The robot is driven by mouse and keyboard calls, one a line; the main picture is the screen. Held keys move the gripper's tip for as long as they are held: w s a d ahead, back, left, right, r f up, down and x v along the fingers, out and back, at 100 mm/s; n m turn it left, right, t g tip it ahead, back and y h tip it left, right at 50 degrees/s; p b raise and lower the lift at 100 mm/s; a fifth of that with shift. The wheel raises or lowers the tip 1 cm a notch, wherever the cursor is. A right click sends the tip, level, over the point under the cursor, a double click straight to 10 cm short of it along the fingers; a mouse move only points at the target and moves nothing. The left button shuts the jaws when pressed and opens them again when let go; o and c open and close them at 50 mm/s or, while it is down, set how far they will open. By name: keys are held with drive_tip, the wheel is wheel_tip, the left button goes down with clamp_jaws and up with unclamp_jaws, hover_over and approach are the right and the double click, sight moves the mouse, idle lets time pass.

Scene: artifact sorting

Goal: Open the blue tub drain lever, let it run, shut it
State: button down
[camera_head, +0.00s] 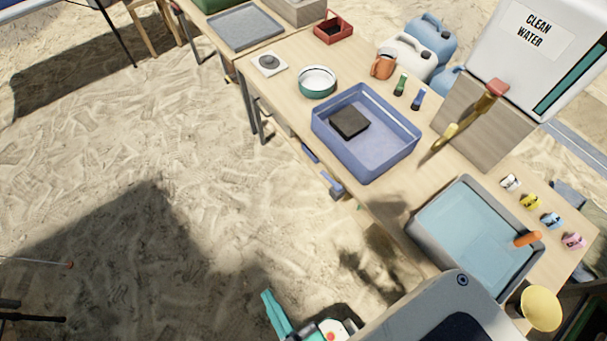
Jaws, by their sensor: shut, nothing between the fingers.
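The blue tub (323,124) stands on the wooden table and looks empty of water, with a dark block (349,122) lying inside it. Below the table's front edge under the tub are small blue parts (333,185), one of which may be the drain lever; its position is too small to tell. My gripper (269,298), with teal fingers, is at the bottom of the view, low and in front of the table. It is shut and empty, well apart from the tub and the blue parts.
A grey basin of water (420,232) stands on the table at right. A white clean-water container (530,50) is at the back right. A green-rimmed bowl (317,82) is left of the tub. Sandy floor (200,150) in front is mostly open.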

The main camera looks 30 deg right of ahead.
drive_tip(key=w+d+f+n+g+h, duration=0.1)
drive_tip(key=w+f+n+g, duration=0.2)
drive_tip(key=f, duration=0.5)
drive_tip(key=w+f+n+g+h, duration=0.1)
drive_tip(key=w+f+n, duration=0.25)
drive_tip(key=f, duration=0.45)
drive_tip(key=n+g+h, duration=0.8)
drive_tip(key=n+h, duration=0.4)
drive_tip(key=h, duration=0.2)
approach(330, 180)
drive_tip(key=w+d+f, duration=0.1)
drive_tip(key=w+d, duration=0.2)
drive_tip(key=d, duration=0.2)
drive_tip(key=shift+d+f, duration=0.2)
drive_tip(key=shift+f, duration=0.1)
drive_tip(key=shift+d, duration=0.15)
